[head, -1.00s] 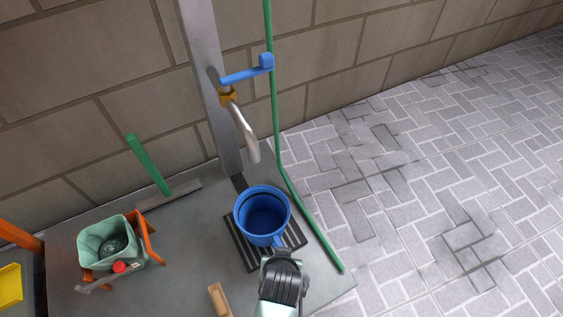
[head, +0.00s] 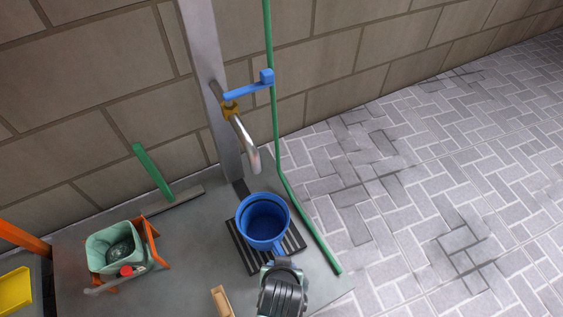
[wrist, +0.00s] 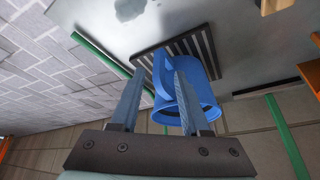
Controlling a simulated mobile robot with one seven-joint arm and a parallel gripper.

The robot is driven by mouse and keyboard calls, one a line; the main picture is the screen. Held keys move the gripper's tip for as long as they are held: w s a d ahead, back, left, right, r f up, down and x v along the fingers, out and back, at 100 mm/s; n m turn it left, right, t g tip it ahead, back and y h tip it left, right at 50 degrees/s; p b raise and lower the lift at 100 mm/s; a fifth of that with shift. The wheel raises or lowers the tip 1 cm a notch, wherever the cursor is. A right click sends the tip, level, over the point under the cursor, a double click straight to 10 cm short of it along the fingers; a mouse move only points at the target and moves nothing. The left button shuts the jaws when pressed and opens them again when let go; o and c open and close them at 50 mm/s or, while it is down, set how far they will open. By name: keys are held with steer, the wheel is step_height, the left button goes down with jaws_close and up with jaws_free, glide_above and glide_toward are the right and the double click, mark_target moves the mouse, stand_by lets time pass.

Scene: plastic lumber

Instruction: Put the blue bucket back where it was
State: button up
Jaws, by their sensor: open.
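The blue bucket (head: 264,222) stands upright on a dark slatted grate (head: 240,252), below the metal tap (head: 243,140) with its blue lever. The bucket looks empty inside. Its handle points toward my gripper (head: 281,262), which is at the bucket's near side. In the wrist view the bucket (wrist: 203,95) sits just beyond my gripper (wrist: 158,88). The two fingers are apart, and the handle (wrist: 161,76) shows between them. I cannot tell whether either finger touches it.
A green hose (head: 307,224) runs down right of the bucket to the slab's edge. A green-handled squeegee (head: 153,172) lies by the wall. A pale green container (head: 112,240) in an orange frame stands left. A wooden-looking piece (head: 221,300) lies near the front. Paving at right is clear.

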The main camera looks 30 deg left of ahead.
steer(key=p+v, duration=0.3)
steer(key=v, duration=0.4)
steer(key=shift+p, duration=0.35)
steer(key=shift+r, duration=0.1)
steer(key=w+r+m+t, duration=0.1)
steer(key=w+r+t, duration=0.5)
steer(key=w+r, duration=1)
steer(key=w+d+r+m+t, duration=0.1)
steer(key=w+r+t, duration=0.15)
steer(key=r, duration=0.75)
steer(key=w+d+r+t, duration=0.2)
steer(key=r+t, duration=0.1)
steer(key=r, duration=0.8)
steer(key=s+d+r+m+t, duration=0.1)
steer(key=d+r+t, duration=0.15)
steer(key=r, duration=0.75)
steer(key=s+d+r+m+t, duration=0.15)
steer(key=r+t, duration=0.25)
steer(key=r, duration=0.6)
steer(key=s+d+r+t+h, duration=0.1)
steer(key=s+d+r+t, duration=0.1)
steer(key=s+r, duration=0.2)
steer(key=s+d+r+t+h, duration=0.1)
steer(key=s+d+r+t, duration=0.1)
steer(key=r, duration=0.8)
steer(key=s+t, duration=0.1)
steer(key=s, duration=0.1)
steer(key=shift+s+h, duration=0.3)
steer(key=shift+s, duration=0.05)
